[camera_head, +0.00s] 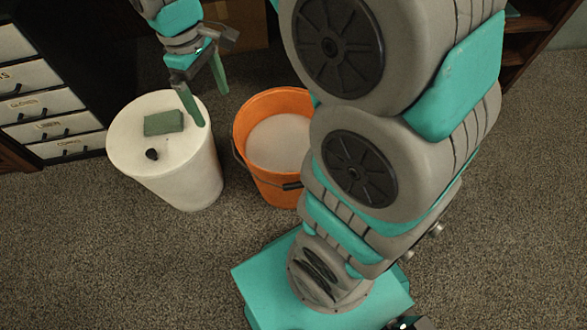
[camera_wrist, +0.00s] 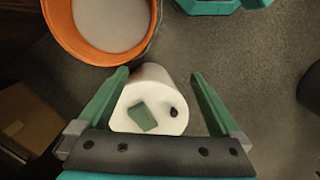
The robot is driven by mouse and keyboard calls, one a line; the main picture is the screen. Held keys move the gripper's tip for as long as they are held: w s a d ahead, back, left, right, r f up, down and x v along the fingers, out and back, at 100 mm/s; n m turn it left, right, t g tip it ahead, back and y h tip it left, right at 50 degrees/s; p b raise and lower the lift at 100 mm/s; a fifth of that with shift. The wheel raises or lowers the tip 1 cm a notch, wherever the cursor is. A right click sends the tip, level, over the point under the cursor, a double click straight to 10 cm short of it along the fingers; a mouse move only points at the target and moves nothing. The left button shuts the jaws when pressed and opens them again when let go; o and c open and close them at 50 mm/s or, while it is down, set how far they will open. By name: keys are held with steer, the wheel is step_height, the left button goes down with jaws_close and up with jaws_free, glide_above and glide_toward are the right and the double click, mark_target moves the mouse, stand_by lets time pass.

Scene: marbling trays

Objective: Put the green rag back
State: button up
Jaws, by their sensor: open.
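The green rag (camera_head: 163,123) is a small folded block lying flat on top of a white round stand (camera_head: 197,182). In the wrist view the rag (camera_wrist: 142,115) shows on the stand's top (camera_wrist: 152,79), between my fingers but farther off. My gripper (camera_head: 208,105) is open and empty above the stand, with its fingers pointing down. In the wrist view both green fingers of my gripper (camera_wrist: 159,77) are spread wide. A small dark object (camera_head: 152,154) lies beside the rag, apart from it.
An orange bucket (camera_head: 243,139) with pale contents stands close to the right of the stand. A drawer unit with labelled white fronts (camera_head: 43,104) is at the left. A cardboard box (camera_head: 240,22) is behind. Carpet at the front left (camera_head: 100,260) is clear.

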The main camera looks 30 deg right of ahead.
steer(key=s+d+f+m, duration=0.1)
steer(key=s+d+m, duration=0.2)
steer(key=s, duration=0.7)
steer(key=s+d+f+m, duration=0.1)
steer(key=s+d+m, duration=0.2)
steer(key=s, duration=0.8)
steer(key=shift+f+m+g, duration=0.3)
steer(key=shift+f+m, duration=0.05)
steer(key=shift+m, duration=0.35)
steer(key=shift+c, duration=0.2)
